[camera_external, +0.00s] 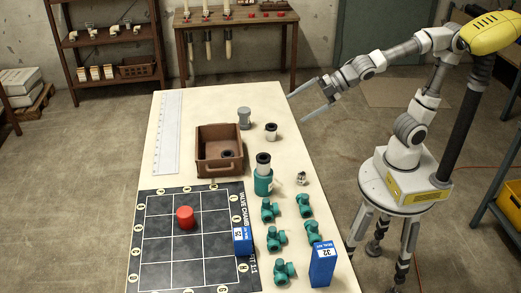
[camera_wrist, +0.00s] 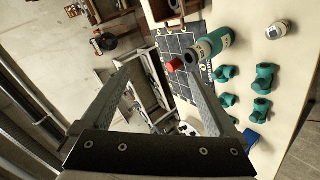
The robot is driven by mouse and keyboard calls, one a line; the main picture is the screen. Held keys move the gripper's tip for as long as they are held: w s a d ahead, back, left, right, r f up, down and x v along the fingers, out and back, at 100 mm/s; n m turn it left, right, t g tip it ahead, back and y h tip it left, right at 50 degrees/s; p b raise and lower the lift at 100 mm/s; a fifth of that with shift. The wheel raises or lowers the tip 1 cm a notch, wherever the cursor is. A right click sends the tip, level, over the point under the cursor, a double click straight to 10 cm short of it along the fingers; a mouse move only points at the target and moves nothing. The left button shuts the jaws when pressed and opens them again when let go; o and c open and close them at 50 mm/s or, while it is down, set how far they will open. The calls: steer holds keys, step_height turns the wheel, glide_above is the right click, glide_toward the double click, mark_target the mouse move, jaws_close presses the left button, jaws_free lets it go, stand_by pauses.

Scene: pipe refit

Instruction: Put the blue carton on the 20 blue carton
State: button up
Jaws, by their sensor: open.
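A tall blue carton (camera_external: 322,265) marked 32 stands upright at the table's near right corner. A smaller blue carton (camera_external: 243,241) stands at the right edge of the dark grid mat (camera_external: 160,252); its sideways number is too small to read surely. A blue piece (camera_wrist: 252,137) shows at the lower right of the wrist view; I cannot tell which carton it is. My gripper (camera_external: 297,107) is open and empty, above the table's far right edge and well away from both cartons. Its spread fingers also show in the wrist view (camera_wrist: 160,72).
Several teal valve fittings (camera_external: 276,239) lie between the cartons. A red cylinder (camera_external: 185,217) stands on the mat. A white ruler (camera_external: 167,135) lies at left.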

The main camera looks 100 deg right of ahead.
steer(key=s+f+m+g, duration=0.3)
steer(key=s+m, duration=0.3)
steer(key=s, duration=0.3)
steer(key=s+f+m+g, duration=0.2)
steer(key=s+f+m, duration=0.2)
steer(key=s+m, duration=0.3)
steer(key=s, duration=0.3)
steer(key=shift+s+f+g, duration=0.25)
steer(key=shift+f+g, duration=0.05)
steer(key=shift+g, duration=0.1)
steer(key=shift+r, duration=0.1)
step_height(320, 180, up, 13)
steer(key=p, duration=1.3)
